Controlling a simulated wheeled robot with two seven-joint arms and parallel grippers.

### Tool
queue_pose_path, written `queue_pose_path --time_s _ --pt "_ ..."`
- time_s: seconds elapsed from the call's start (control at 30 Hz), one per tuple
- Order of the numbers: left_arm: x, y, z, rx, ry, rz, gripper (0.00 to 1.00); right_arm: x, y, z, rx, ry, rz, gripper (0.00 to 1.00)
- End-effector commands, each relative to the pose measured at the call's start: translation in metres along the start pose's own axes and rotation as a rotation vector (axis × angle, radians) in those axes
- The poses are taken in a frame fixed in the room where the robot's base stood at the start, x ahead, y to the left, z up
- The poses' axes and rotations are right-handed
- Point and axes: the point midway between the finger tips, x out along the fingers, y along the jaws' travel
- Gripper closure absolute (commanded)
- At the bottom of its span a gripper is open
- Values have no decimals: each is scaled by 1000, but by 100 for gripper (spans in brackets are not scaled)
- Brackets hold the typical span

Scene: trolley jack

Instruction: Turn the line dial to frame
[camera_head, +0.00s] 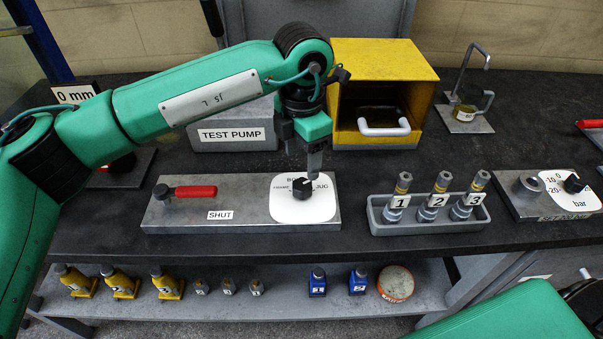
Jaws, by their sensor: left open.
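The line dial (302,188) is a black knob on a white round-cornered plate (305,213). The plate reads FRAME at left and JUG at right, with a top label partly hidden by my gripper. The dial sits on the right part of a grey metal block (240,219). Which label the knob points at cannot be told. My left gripper (312,174) points down right at the knob, with its fingers open. One finger shows beside the knob's upper right; whether it touches cannot be told. My right gripper is not in view.
A red-handled lever (190,192) sits on the same block, above a SHUT label. A tray (430,228) of numbered fittings stands to the right. Behind are a yellow open-front box (382,62) and the TEST PUMP block (232,136). A gauge block (545,207) is at far right.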

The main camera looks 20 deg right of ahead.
Motion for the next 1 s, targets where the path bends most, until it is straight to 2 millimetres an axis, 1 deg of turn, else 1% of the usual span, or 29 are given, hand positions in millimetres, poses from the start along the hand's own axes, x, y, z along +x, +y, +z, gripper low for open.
queue_pose_path --time_s 0.03,0.2,0.33,0.5,0.73,0.77,0.9,0.97,1.0 --pt "11 -1 -1 1 3 -3 40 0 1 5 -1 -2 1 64" --pt "41 -1 0 1 2 -3 40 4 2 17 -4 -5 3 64" --pt "56 -1 0 0 0 -2 40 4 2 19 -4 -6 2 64" --pt "65 0 0 1 -1 0 40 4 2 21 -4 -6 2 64" --pt "65 0 0 1 -1 0 40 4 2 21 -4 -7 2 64" --pt "65 0 0 1 -1 0 42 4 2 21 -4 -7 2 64" --pt "65 0 0 1 -1 0 69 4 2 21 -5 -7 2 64" --pt "65 0 0 1 -1 0 81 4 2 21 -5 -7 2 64" --pt "65 0 0 1 -1 0 84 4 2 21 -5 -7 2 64"
